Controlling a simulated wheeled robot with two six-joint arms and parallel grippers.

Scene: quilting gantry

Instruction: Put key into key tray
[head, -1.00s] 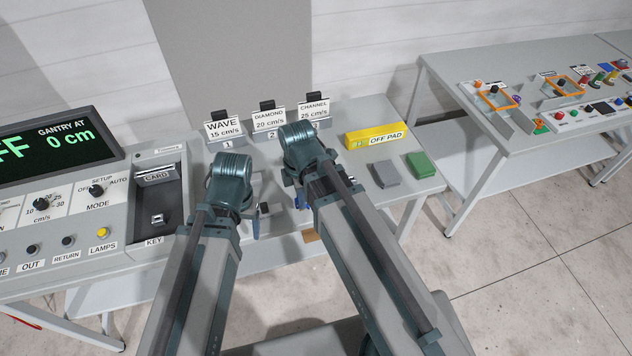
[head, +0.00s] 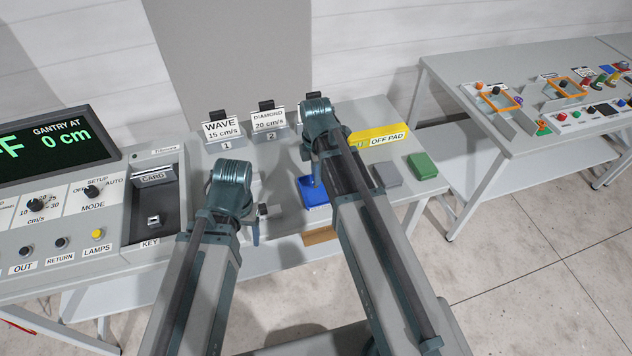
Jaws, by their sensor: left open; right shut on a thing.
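The blue key tray (head: 311,196) lies on the grey table, partly covered by my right arm. My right gripper (head: 315,178) points down over the tray and is shut on the key. The key itself is hidden by the gripper and arm, so its height above the tray cannot be told. My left gripper (head: 256,236) hangs open near the table's front edge, left of the tray. The socket labelled KEY (head: 154,221) is in the dark recess of the console at left.
WAVE (head: 222,130) and DIAMOND (head: 268,122) cards stand at the back. A yellow OFF PAD box (head: 378,136), a grey block (head: 387,174) and a green block (head: 422,166) lie right of my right arm. A second table (head: 470,130) stands further right.

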